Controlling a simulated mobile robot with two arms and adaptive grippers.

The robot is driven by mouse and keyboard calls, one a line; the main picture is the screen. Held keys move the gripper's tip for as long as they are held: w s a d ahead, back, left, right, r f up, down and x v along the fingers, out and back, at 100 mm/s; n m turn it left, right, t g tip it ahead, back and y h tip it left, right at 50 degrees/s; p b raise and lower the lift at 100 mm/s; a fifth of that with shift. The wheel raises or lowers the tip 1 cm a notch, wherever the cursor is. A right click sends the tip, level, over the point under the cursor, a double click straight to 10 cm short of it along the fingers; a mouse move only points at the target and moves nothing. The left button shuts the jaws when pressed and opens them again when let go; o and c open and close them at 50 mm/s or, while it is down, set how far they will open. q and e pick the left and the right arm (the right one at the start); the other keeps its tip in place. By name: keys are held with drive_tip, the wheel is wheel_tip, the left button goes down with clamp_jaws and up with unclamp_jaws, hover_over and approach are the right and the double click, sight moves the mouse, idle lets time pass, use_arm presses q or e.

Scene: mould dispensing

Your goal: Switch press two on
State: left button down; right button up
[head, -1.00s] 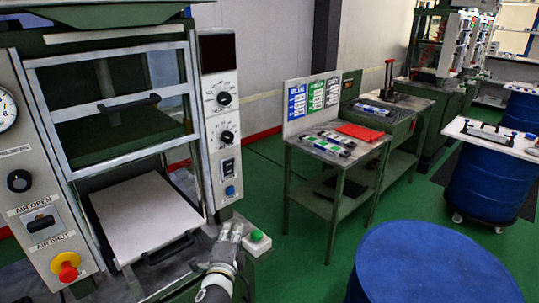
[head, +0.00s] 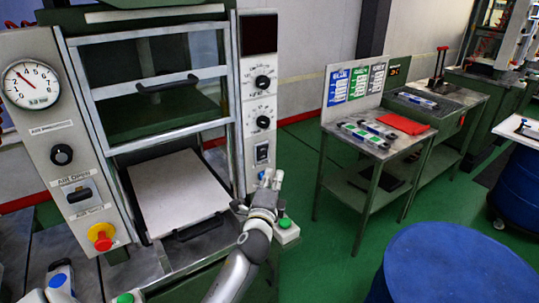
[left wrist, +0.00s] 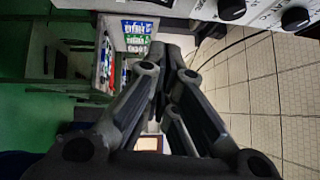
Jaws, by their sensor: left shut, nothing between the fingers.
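The press (head: 160,115) stands at the left of the head view, with a white plate on its bed. Its right control panel (head: 252,90) carries a dark display, two black knobs, a black rocker switch (head: 262,152) and a blue button (head: 262,174) below it. My left gripper (head: 271,178) is shut and empty, fingers pointing up, just in front of the panel's lower end. Its fingertips partly cover the blue button; contact cannot be told. In the left wrist view the closed fingers (left wrist: 165,50) show, with black knobs (left wrist: 232,9) at the upper right. My right gripper is not in view.
A green button box (head: 286,230) sits beside my left gripper. A red and yellow stop button (head: 101,237) is on the left panel. A worktable (head: 372,145) with tools stands to the right, and a blue drum (head: 455,265) is at front right. Green floor lies between.

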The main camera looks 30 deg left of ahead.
sight(268, 154)
use_arm(q)
drive_tip(key=shift+w+a+r+p, duration=0.2)
drive_tip(key=shift+w+a+p, duration=0.15)
drive_tip(key=shift+w+a, duration=0.75)
drive_tip(key=shift+w+a+r+p, duration=0.2)
drive_tip(key=shift+w+a+p, duration=0.15)
drive_tip(key=shift+w+a, duration=0.75)
drive_tip(key=shift+w+a+r+p, duration=0.2)
drive_tip(key=shift+w+a+p, duration=0.15)
drive_tip(key=shift+w+a, duration=0.75)
drive_tip(key=shift+w+d, duration=0.25)
drive_tip(key=shift+d, duration=0.05)
drive_tip(key=p, duration=0.1)
drive_tip(key=r+p, duration=0.1)
drive_tip(key=shift+w+a+n+g+p, duration=0.15)
drive_tip(key=shift+a+n+g+p, duration=0.1)
drive_tip(key=shift+n+g+p, duration=0.05)
drive_tip(key=shift+f, duration=0.35)
